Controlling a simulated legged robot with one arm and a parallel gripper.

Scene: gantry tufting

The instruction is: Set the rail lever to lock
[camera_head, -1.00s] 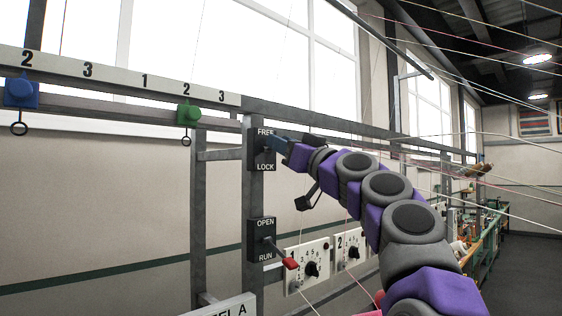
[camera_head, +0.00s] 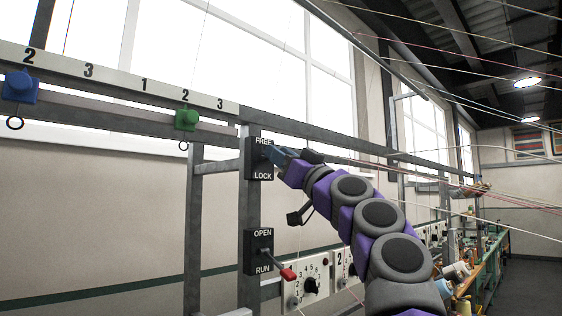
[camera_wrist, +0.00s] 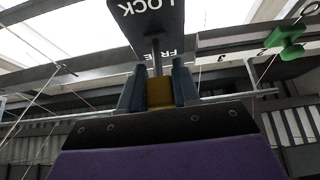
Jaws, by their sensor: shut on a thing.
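The rail lever's dark plate (camera_head: 253,158) is on an upright post, marked FREE above and LOCK below. My gripper (camera_head: 274,155) is at this plate, between the two words and nearer FREE. In the wrist view my gripper (camera_wrist: 159,92) is shut on the lever's ochre handle (camera_wrist: 160,93), one dark blue finger on each side. The lever's thin shaft (camera_wrist: 155,55) runs from the handle to the plate (camera_wrist: 150,18), which appears upside down there. In the head view the handle is hidden by my gripper.
Below is another plate marked OPEN and RUN (camera_head: 257,238), with a red-tipped lever (camera_head: 288,274). Numbered dial panels (camera_head: 313,270) are to its right. A blue carrier (camera_head: 19,87) and a green carrier (camera_head: 187,118) hang on the rail at left. Threads cross the upper right.

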